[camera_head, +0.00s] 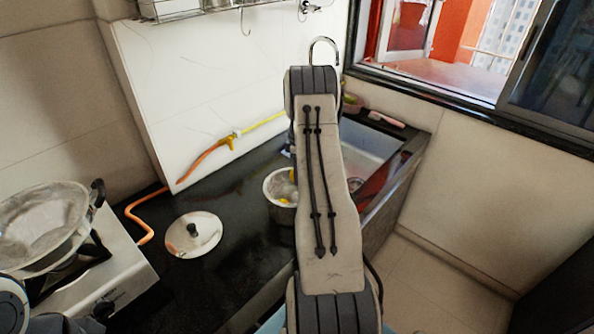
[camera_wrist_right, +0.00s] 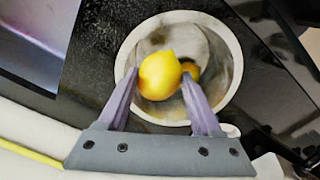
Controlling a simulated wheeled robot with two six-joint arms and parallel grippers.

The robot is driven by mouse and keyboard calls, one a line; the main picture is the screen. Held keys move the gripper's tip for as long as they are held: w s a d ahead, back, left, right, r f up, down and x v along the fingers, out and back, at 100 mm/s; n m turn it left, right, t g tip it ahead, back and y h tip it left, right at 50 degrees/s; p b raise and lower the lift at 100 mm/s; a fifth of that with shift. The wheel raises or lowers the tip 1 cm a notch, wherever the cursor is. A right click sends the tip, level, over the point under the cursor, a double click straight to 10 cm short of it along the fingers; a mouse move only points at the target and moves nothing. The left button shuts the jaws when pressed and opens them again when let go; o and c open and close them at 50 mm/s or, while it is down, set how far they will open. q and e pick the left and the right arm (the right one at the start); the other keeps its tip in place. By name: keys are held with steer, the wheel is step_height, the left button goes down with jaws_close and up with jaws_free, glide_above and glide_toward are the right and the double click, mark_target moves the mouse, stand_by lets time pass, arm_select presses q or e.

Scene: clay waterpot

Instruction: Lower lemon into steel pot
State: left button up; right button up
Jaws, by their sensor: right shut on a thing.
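In the right wrist view my right gripper (camera_wrist_right: 160,78) is shut on a yellow lemon (camera_wrist_right: 158,70), one fingertip on each side. The lemon appears over the mouth of the round steel pot (camera_wrist_right: 229,60); its exact height above the bottom is hard to tell. A second yellow fruit (camera_wrist_right: 190,69) lies inside the pot, partly behind the held lemon. In the head view the pot (camera_head: 272,207) stands on the dark counter, its right side hidden by my right arm. A yellow patch (camera_head: 284,201) shows inside it. My left gripper is not in view.
A lid with a dark knob (camera_head: 205,235) lies on the counter (camera_head: 225,280) left of the pot. A stove with a large pan (camera_head: 38,225) is at the far left. An orange hose (camera_head: 148,207) runs along the wall. A sink (camera_head: 368,150) is behind my arm.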

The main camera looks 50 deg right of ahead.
steer(key=shift+f+b, duration=1.35)
steer(key=shift+f, duration=1.2)
steer(key=shift+f+b, duration=1.55)
steer(key=shift+f, duration=0.95)
steer(key=o, duration=1.5)
steer(key=shift+c, duration=0.2)
step_height(320, 180, up, 11)
steer(key=shift+a+f+b, duration=0.1)
steer(key=shift+f+b, duration=0.1)
steer(key=shift+b, duration=0.65)
